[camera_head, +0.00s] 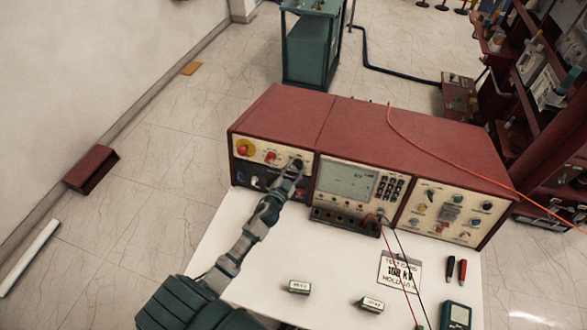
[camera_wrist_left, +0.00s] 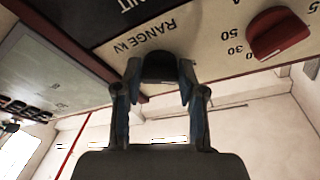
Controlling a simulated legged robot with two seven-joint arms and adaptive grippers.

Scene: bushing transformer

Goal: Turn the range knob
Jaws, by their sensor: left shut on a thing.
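The range knob (camera_wrist_left: 160,67) is dark and sits on the cream panel beside the printed words "RANGE kV", which appear upside down in the left wrist view. My left gripper (camera_wrist_left: 160,84) has one finger on each side of this knob and is shut on it. In the head view my left gripper (camera_head: 292,168) reaches the upper right of the left panel section of the red-topped test set (camera_head: 330,130) and hides most of the knob. The knob's pointer direction cannot be told. My right gripper is not in view.
A red knob (camera_wrist_left: 280,34) with a number scale is close beside the range knob. A screen (camera_head: 347,181) adjoins the panel on the right. The white table (camera_head: 250,290) bears small labelled blocks, a sign (camera_head: 399,271), probes and a handheld meter (camera_head: 456,316). Cables hang at the right.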

